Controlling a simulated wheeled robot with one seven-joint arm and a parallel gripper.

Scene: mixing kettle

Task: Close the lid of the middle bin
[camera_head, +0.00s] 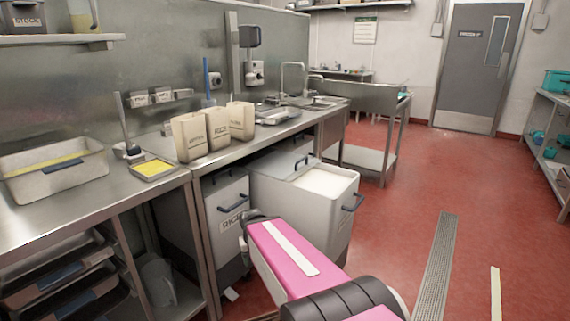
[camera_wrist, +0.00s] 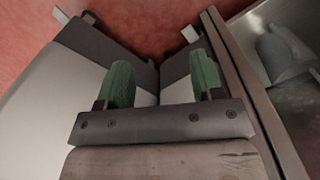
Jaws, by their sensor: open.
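In the head view, a light grey bin (camera_head: 275,200) stands pulled out from under the steel counter. Its front half is open and shows white contents (camera_head: 324,183). A grey lid panel (camera_head: 277,167) with a dark handle covers its rear part. To its left, the bin labelled RICE (camera_head: 208,228) is closed under the counter. My gripper (camera_wrist: 162,79) shows in the wrist view with two green fingertips apart and nothing visible between them. It points down beside grey bin walls.
The steel counter (camera_head: 90,205) carries paper bags (camera_head: 215,128) and a white tub (camera_head: 55,170). A counter post (camera_wrist: 240,85) stands close right of my fingers in the wrist view. A pitcher (camera_head: 157,280) sits on the lower shelf. Red floor to the right is clear.

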